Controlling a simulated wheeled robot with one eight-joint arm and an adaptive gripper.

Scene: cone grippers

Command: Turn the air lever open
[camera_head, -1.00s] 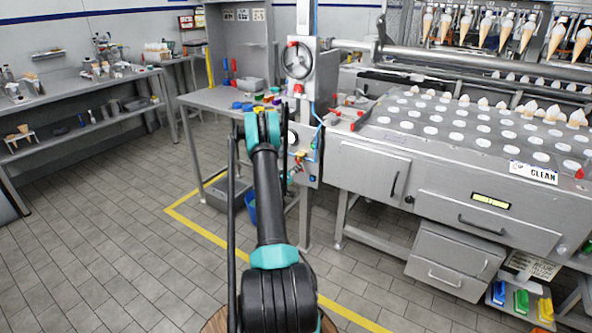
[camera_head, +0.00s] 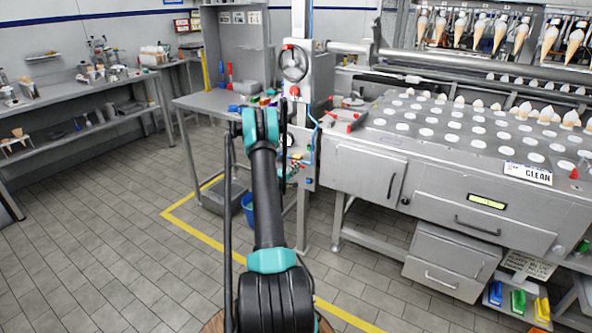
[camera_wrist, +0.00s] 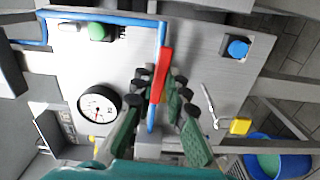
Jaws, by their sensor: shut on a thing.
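The red air lever (camera_wrist: 161,74) stands almost upright in the wrist view, leaning slightly, on a pale metal panel (camera_wrist: 205,65). A blue air tube (camera_wrist: 162,32) runs along the panel above it. My gripper (camera_wrist: 160,92) has its dark green, black-tipped fingers on either side of the lever, shut on it. In the head view, my arm covers much of the panel post (camera_head: 296,100), and the lever cannot be made out clearly there.
A blue bucket (camera_head: 249,208) stands below. The cone machine (camera_head: 450,140) is at right; the tiled floor at left is clear.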

